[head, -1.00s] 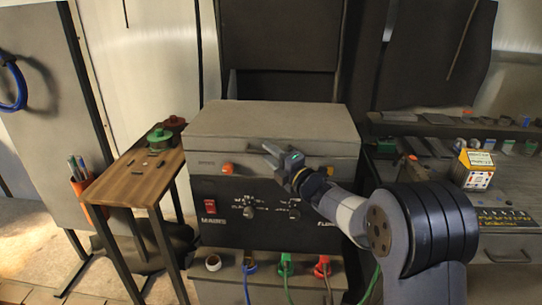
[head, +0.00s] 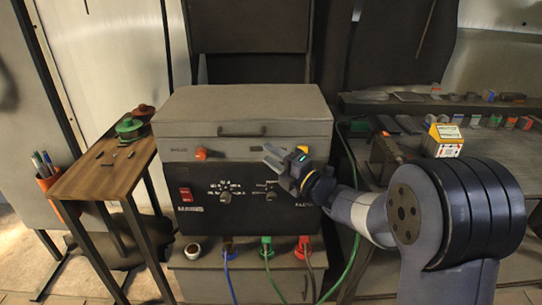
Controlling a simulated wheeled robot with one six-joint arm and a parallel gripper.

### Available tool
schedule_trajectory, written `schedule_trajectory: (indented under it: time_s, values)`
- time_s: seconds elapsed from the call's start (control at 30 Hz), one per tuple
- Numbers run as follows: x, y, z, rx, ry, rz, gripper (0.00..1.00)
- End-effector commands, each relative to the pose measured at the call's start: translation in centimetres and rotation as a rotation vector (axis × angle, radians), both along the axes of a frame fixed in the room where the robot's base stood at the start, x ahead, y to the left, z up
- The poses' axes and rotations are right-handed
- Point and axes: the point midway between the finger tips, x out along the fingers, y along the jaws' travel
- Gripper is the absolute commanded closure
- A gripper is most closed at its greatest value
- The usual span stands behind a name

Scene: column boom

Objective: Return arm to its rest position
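My arm reaches in from the right of the head view, with its large dark shoulder joint in front. My gripper (head: 283,160) is in front of the grey machine (head: 245,110), at the upper right of its black control panel (head: 225,196). The fingers point up and left, toward the machine's front. No object shows between them. At this size and angle I cannot tell whether they are apart or together. The gripper hides part of the machine's front.
A narrow wooden table (head: 105,172) with green (head: 128,127) and red spools stands at left. Blue, green and red plugs with cables (head: 266,250) sit below the machine. A cluttered bench (head: 400,103) with a yellow-and-white box (head: 442,140) is at right, behind my arm.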

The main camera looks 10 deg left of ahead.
Motion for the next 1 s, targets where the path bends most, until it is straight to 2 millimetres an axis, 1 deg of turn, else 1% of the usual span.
schedule_trajectory:
  time_s: [0.13,0.27,0.6,0.8,0.87,1.0]
  values:
    - [0.2,0.4,0.1,0.000,0.000,0.001,0.67]
    - [0.9,1.6,0.3,0.000,-0.001,0.003,0.67]
    - [4.1,7.0,1.4,0.002,-0.003,0.003,0.67]
    - [5.6,9.5,1.9,0.004,-0.004,0.004,0.67]
    - [5.6,9.3,2.3,0.002,0.003,0.000,0.67]
    - [5.6,9.3,2.4,0.000,0.012,0.002,0.67]
